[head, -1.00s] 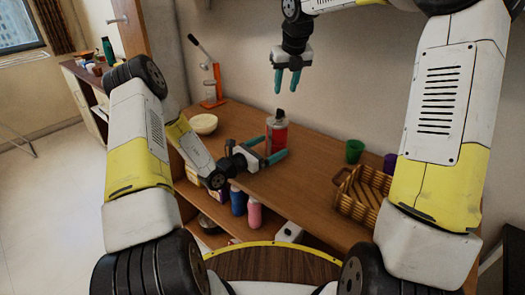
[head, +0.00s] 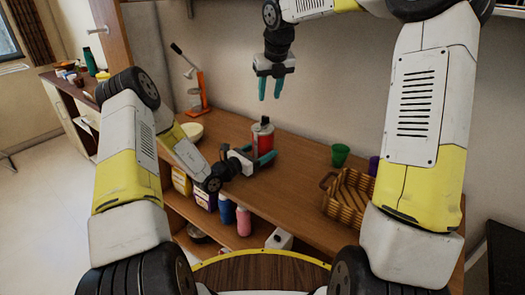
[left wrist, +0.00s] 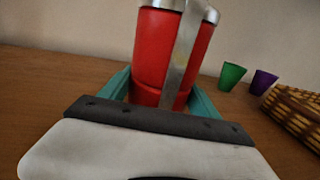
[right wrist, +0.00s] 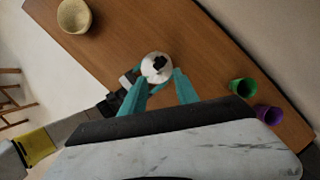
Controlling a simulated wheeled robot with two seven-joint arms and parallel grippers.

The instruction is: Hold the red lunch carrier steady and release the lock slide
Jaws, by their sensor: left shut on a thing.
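The red lunch carrier (head: 262,137) stands upright on the wooden counter in the head view. In the left wrist view the carrier (left wrist: 160,60) is a red cylinder with a silver top and a grey metal strip down its side. My left gripper (head: 262,157) is shut on its lower part, one finger on each side. In the right wrist view I look down on the carrier's pale round lid with a dark piece on top (right wrist: 156,67). My right gripper (head: 275,88) is open and empty above the carrier, fingers pointing down.
A green cup (head: 340,155) and a purple cup (left wrist: 262,82) stand to the right, beside a wicker basket (head: 350,198). A cream bowl (right wrist: 74,16) and an orange press (head: 196,85) are to the left. Bottles (head: 243,221) stand on the shelf below.

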